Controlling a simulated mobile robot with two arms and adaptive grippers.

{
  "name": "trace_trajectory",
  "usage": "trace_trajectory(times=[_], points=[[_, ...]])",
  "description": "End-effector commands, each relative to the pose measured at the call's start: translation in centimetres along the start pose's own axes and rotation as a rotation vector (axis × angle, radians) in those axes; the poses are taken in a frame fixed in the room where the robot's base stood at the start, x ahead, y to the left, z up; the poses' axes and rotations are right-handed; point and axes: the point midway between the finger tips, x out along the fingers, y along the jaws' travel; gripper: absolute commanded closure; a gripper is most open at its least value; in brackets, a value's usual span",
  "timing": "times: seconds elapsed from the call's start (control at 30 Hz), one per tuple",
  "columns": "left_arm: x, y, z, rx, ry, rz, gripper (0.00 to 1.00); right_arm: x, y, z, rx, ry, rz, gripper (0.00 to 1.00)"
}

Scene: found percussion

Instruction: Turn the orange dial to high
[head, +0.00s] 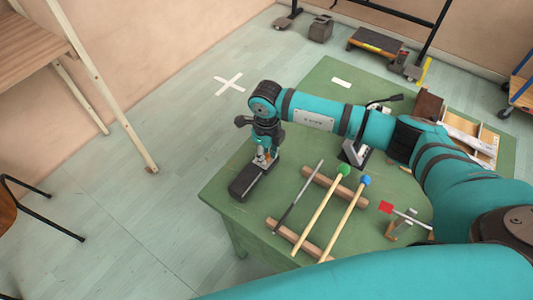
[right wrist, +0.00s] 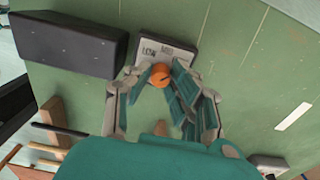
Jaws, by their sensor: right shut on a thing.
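The orange dial (right wrist: 161,76) sits on a pale grey plate (right wrist: 170,40) with small dark lettering, one word of which looks like LOW. My right gripper (right wrist: 162,80) points down over the plate, with its fingertips on both sides of the dial, shut on it. The setting of the dial cannot be read. My left gripper is not in view.
A dark block (head: 249,181) lies close beside the plate. Mallets with a green head (head: 343,169) and a blue head (head: 365,180) and a dark rod (head: 297,198) rest across wooden bars.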

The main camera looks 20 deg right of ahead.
Motion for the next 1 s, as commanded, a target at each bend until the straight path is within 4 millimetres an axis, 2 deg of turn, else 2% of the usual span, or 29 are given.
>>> trace_trajectory(times=[0.47,0.5,0.67,1.0], points=[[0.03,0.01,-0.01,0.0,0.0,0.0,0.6,-0.18,-0.19,0.09,0.017,-0.003,-0.003,1.0],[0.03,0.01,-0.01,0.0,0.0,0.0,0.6,-0.18,-0.2,0.09,0.017,-0.003,-0.003,0.78],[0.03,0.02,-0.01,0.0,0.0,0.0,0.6,-0.13,-0.15,0.06,0.016,-0.002,-0.002,0.57],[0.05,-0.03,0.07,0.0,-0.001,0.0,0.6,-0.43,-0.08,0.06,0.015,-0.002,-0.001,0.56]])
